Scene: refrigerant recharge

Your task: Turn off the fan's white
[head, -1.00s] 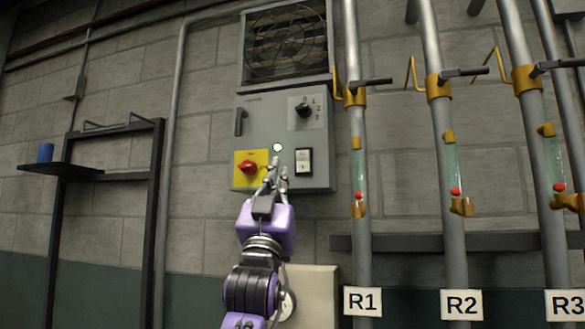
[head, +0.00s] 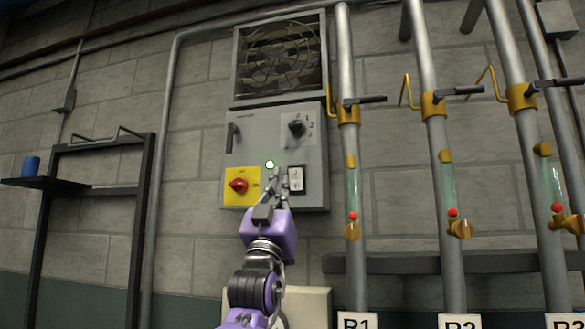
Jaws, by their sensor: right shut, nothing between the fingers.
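The fan's grey control box (head: 310,148) hangs on the wall below the fan grille (head: 281,55). The white rocker switch (head: 296,180) sits in a black frame at the box's lower right. My right gripper (head: 277,176) is shut and empty, pointing up in front of the box's lower part. Its fingertips are just left of the white switch and overlap its left edge in the picture. I cannot tell whether they touch it. My left gripper is not in view.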

